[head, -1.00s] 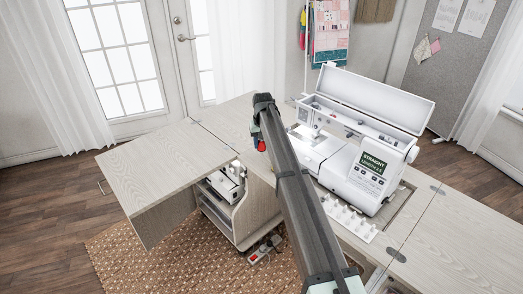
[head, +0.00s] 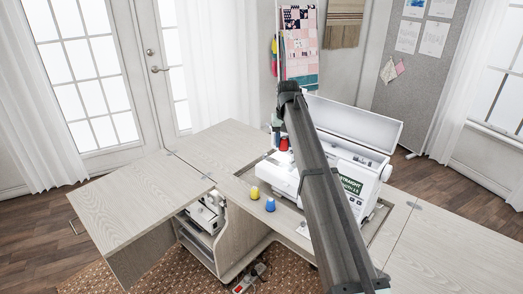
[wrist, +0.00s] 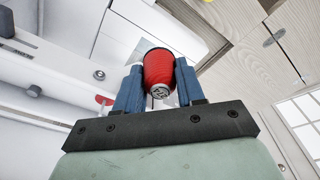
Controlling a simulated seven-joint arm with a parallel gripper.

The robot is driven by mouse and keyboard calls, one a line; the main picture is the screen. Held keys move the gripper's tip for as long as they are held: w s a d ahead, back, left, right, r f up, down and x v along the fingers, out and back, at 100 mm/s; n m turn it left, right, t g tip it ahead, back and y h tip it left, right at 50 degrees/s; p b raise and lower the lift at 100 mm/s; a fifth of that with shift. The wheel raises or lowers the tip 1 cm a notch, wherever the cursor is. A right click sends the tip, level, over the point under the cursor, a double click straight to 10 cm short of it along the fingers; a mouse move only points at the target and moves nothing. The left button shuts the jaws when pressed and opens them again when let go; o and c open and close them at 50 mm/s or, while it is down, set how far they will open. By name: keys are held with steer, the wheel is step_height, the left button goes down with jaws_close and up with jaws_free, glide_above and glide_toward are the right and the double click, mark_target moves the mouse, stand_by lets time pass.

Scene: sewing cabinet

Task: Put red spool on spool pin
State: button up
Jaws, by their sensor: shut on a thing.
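The red spool (wrist: 159,68) is between the two blue fingers of my gripper (wrist: 158,84) in the wrist view, and the fingers are shut on it. Its labelled end faces the wrist camera. In the head view the red spool (head: 284,145) hangs at the arm's far end, by the left side of the white sewing machine (head: 372,152). My gripper (head: 277,139) is partly hidden there by my arm. A small red part shows left of the spool in the wrist view. I cannot make out the spool pin, and my arm covers part of the machine.
A yellow spool (head: 254,193) and a blue spool (head: 270,205) stand on the cabinet left of the machine. The machine's lid (head: 352,122) is raised behind it. The left cabinet leaf (head: 140,195) is clear, and so is the right tabletop (head: 450,235).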

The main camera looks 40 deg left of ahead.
steer(key=w+d+r+n, duration=0.2)
steer(key=w+d+r, duration=0.1)
steer(key=w+r, duration=0.1)
steer(key=shift+w+r, duration=0.2)
stand_by(0.3)
steer(key=shift+w+d, duration=0.1)
steer(key=shift+w+f, duration=0.15)
steer(key=shift+w, duration=1.5)
steer(key=shift+w+f, duration=0.1)
steer(key=shift+w, duration=1.55)
steer(key=shift+f, duration=1.2)
steer(key=o, duration=1.1)
steer(key=shift+r, duration=0.1)
